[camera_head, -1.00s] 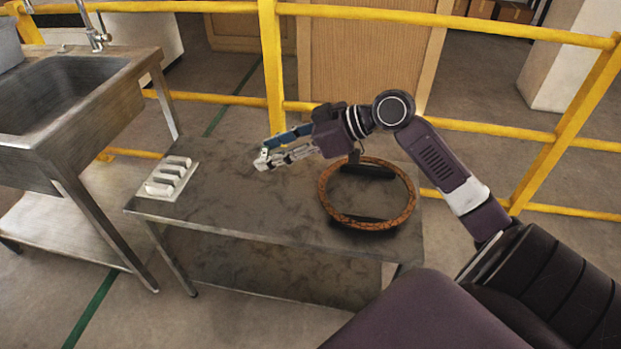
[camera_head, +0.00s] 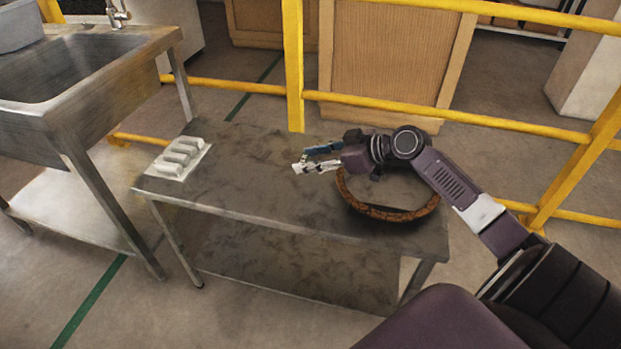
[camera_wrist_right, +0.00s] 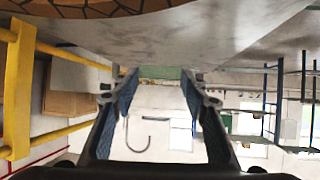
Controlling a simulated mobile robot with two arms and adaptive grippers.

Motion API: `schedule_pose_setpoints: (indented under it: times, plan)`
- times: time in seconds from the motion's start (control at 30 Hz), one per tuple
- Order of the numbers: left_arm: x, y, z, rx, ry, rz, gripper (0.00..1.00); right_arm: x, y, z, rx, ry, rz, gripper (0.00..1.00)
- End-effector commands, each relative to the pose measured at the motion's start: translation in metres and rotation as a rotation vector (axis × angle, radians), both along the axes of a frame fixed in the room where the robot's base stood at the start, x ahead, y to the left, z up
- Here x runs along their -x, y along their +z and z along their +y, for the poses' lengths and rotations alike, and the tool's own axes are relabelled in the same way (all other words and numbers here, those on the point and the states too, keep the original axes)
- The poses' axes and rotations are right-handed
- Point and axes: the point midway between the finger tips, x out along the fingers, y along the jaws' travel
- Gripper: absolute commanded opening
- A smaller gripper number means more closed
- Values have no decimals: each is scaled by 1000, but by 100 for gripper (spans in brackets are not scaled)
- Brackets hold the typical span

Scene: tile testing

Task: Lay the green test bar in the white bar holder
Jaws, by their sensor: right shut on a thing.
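The white bar holder (camera_head: 180,158) lies on the left end of the metal table, a flat plate with several raised white blocks. My right gripper (camera_head: 303,161) is above the middle of the table, to the right of the holder and apart from it, with its fingers pointing left. In the right wrist view, its fingers (camera_wrist_right: 160,82) are shut on the green test bar (camera_wrist_right: 160,73), which shows as a pale green strip between the fingertips. The bar cannot be made out in the head view. My left gripper is not in view.
A brown patterned ring (camera_head: 390,213) lies on the right part of the table (camera_head: 250,205), partly behind my right gripper and arm. A metal sink (camera_head: 75,75) stands at the left. A yellow railing (camera_head: 470,119) runs behind the table. The tabletop between holder and ring is clear.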

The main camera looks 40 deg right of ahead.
Motion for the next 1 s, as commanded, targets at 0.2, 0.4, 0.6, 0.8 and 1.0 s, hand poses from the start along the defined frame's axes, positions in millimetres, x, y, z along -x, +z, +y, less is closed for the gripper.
schedule_pose_setpoints:
  times: [0.2,0.4,0.6,0.8,1.0]
  plan:
    - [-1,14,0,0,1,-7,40,0,-23,0,-1,0,1,24]
    - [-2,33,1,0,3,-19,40,0,-51,0,-3,-1,3,24]
    - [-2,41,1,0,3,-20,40,0,-58,0,1,0,0,24]
    - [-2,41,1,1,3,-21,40,0,-58,0,0,1,1,24]
    - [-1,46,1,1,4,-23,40,0,-60,0,0,1,1,24]
